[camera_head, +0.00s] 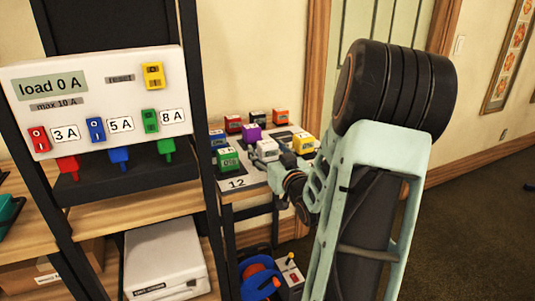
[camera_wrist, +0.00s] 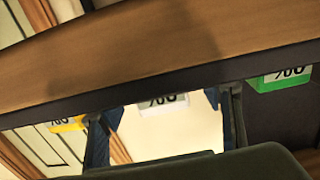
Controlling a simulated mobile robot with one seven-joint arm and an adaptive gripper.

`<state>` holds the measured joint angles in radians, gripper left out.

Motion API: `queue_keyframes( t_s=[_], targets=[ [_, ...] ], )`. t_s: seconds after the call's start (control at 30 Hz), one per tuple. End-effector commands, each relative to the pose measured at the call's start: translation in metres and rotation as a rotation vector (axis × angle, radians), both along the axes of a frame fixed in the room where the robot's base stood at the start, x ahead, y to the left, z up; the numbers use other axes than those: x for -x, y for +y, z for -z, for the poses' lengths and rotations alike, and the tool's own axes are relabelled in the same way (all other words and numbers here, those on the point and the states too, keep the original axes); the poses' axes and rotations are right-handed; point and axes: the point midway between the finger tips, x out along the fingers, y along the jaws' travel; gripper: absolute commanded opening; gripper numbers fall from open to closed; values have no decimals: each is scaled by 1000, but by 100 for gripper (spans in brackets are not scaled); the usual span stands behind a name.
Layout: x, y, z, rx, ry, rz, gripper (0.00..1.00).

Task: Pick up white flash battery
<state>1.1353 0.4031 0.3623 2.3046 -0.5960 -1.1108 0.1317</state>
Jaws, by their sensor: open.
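The white flash battery (camera_head: 267,149) stands among other coloured batteries on a small table (camera_head: 239,184) marked 12. My gripper (camera_head: 280,165) is beside it on the near right side and partly overlaps it in the head view. In the wrist view, which looks upside down, the white battery (camera_wrist: 164,104) shows a dark percent label between my two spread fingers (camera_wrist: 163,110). The gripper is open and empty. Much of the battery is hidden behind the table edge in the wrist view.
A green battery (camera_head: 228,159) stands to the left and a yellow one (camera_head: 304,143) to the right. Purple (camera_head: 251,132) and several others stand behind. A shelf with a white load panel (camera_head: 98,97) stands at the left. A brown edge (camera_wrist: 150,60) crosses the wrist view.

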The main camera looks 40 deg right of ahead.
Motion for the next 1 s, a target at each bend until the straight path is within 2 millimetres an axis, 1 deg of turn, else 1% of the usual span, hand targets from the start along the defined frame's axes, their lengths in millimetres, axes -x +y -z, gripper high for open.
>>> queue_keyframes(
  t_s=[0.07, 0.17, 0.5, 0.6, 0.83, 1.0],
  targets=[
    [0, 0, 0, 0, 0, 0, 59],
    [0, 0, 0, 0, 0, 0, 50],
    [1, 0, 0, 0, 0, 0, 12],
    [0, 0, -1, 2, -3, 0, 3],
    [0, 0, -2, 2, -3, 0, 3],
    [-4, 0, -6, 3, -3, -1, 3]
  ],
)
